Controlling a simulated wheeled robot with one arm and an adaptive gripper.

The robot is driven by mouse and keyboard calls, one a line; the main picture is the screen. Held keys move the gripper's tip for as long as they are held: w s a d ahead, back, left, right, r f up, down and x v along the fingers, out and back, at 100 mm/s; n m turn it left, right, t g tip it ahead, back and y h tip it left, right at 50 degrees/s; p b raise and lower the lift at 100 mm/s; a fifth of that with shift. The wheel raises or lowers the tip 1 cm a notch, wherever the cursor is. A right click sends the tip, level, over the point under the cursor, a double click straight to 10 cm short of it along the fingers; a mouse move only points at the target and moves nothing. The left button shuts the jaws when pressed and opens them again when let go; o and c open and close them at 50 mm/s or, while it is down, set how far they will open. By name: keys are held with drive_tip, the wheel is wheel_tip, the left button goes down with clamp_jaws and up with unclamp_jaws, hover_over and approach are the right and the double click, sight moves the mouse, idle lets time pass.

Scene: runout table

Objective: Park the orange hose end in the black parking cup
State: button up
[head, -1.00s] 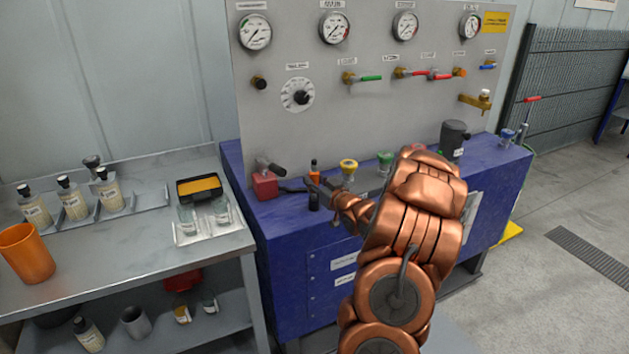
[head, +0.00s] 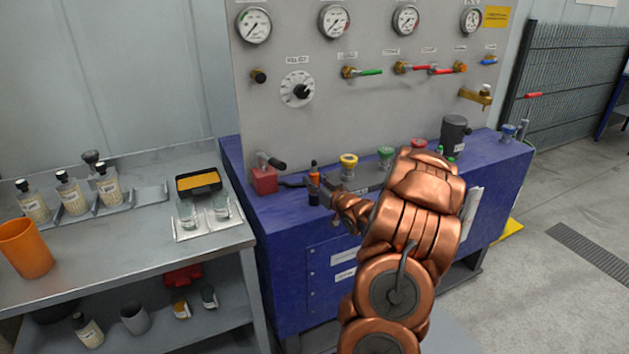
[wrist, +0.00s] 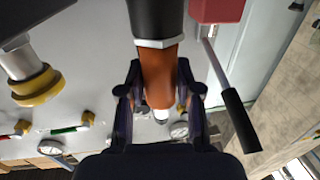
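The orange hose end (wrist: 158,70) stands upright between my fingers in the wrist view, where the picture is upside down. Its pale tip (wrist: 160,113) points away from the black parking cup (wrist: 156,18). The orange part meets the cup's silver rim; how deep it sits is hidden. In the head view the orange hose end (head: 314,169) shows just above the black cup (head: 313,196) on the blue bench. My gripper (wrist: 160,82) has one dark finger on each side of the orange part, and both appear to touch it. My gripper (head: 322,188) is small in the head view.
A red block (head: 264,179) with a black-handled lever (wrist: 240,120) stands close beside the cup. Yellow (head: 348,162) and green (head: 385,156) fittings stand to the right. The gauge panel (head: 330,110) rises behind. A steel side table (head: 110,240) with bottles is at left.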

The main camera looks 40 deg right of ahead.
drive_tip(key=o, duration=0.4)
drive_tip(key=shift+o, duration=0.2)
drive_tip(key=shift+s, duration=0.1)
drive_tip(key=s+a, duration=0.2)
drive_tip(key=s, duration=0.9)
drive_tip(key=shift+s, duration=0.3)
drive_tip(key=shift+a, duration=0.1)
drive_tip(key=w+a+f+n+g, duration=0.1)
drive_tip(key=w+a+g, duration=0.3)
drive_tip(key=a+g, duration=0.1)
drive_tip(key=s+a+r+g+p, duration=0.1)
drive_tip(key=s+a+g, duration=0.2)
drive_tip(key=a+g, duration=0.35)
drive_tip(key=s+a+r+g+y, duration=0.1)
drive_tip(key=s+a+g, duration=0.3)
drive_tip(key=s+a, duration=1)
drive_tip(key=s+a+r+n+g+y+p, duration=0.1)
drive_tip(key=s+a+r+g+y, duration=0.1)
drive_tip(key=s+a, duration=1.1)
drive_tip(key=a+r+g, duration=0.1)
drive_tip(key=a+g, duration=0.1)
drive_tip(key=a, duration=0.1)
drive_tip(key=shift+s+a+r, duration=0.15)
drive_tip(key=shift+s+r, duration=0.2)
drive_tip(key=shift+s, duration=0.05)
